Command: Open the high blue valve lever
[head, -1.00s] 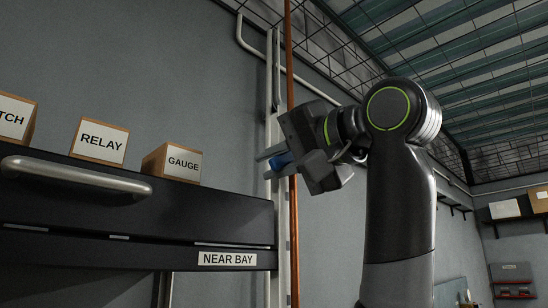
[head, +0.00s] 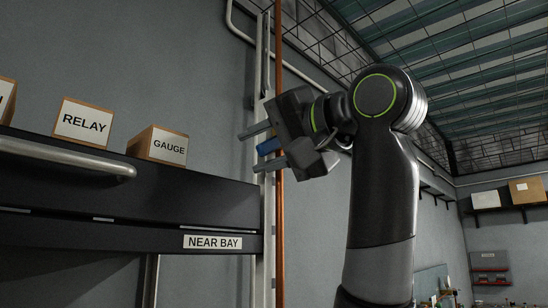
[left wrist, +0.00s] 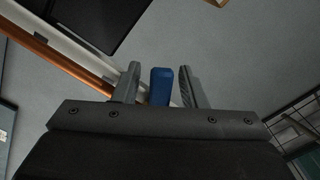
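The blue valve lever (head: 268,146) shows as a short blue bar by the copper pipe (head: 279,215) in the head view. My left gripper (head: 262,147) is open, with one finger above the lever and one below it. In the left wrist view, the blue lever (left wrist: 161,87) stands between the two fingertips of my left gripper (left wrist: 158,84), with a narrow gap on each side. The lever's mount on the pipe is hidden behind the gripper. My right gripper is not in view.
A dark shelf unit (head: 120,195) with a "NEAR BAY" label and a metal handle (head: 65,154) is at the left. Boxes marked RELAY (head: 84,122) and GAUGE (head: 159,147) stand on it. A white pipe (head: 257,85) runs up the wall beside the copper pipe.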

